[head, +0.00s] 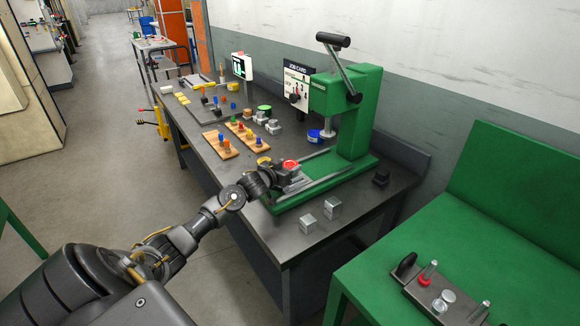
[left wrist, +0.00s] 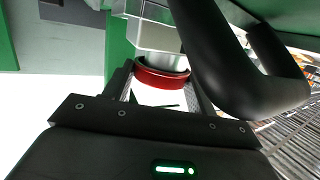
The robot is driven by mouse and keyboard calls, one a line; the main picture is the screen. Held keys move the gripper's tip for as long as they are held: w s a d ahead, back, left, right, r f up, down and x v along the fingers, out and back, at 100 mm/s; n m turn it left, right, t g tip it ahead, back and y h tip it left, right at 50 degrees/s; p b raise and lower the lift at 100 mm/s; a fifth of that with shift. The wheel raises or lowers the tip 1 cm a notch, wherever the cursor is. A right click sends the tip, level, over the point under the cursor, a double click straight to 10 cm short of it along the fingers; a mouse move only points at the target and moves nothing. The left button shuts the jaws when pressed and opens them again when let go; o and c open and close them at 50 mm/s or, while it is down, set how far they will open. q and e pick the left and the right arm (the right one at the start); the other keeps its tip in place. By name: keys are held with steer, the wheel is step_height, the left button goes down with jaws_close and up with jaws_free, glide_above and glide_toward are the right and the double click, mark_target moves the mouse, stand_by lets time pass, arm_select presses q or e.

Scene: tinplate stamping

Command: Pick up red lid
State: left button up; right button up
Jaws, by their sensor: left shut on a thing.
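The red lid (head: 291,164) is at the base of the green press (head: 345,125), on the dark workbench. My left gripper (head: 284,176) reaches in from the left and its jaws are at the lid. In the left wrist view the red lid (left wrist: 161,76) sits between the two fingers of my left gripper (left wrist: 163,90), which is shut on it. A pale metal block (left wrist: 155,37) is right against or just behind the lid there; I cannot tell if they touch. My right gripper is not in view.
Two small metal blocks (head: 307,223) (head: 332,207) stand near the bench's front edge. Wooden peg boards (head: 221,145), a blue container (head: 315,136) and a green-topped round piece (head: 264,109) are farther back. A green table (head: 470,240) with a metal fixture (head: 440,292) is at right.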

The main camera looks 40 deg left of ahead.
arm_select(q)
steer(key=shift+c, duration=0.9)
steer(key=shift+r, duration=0.1)
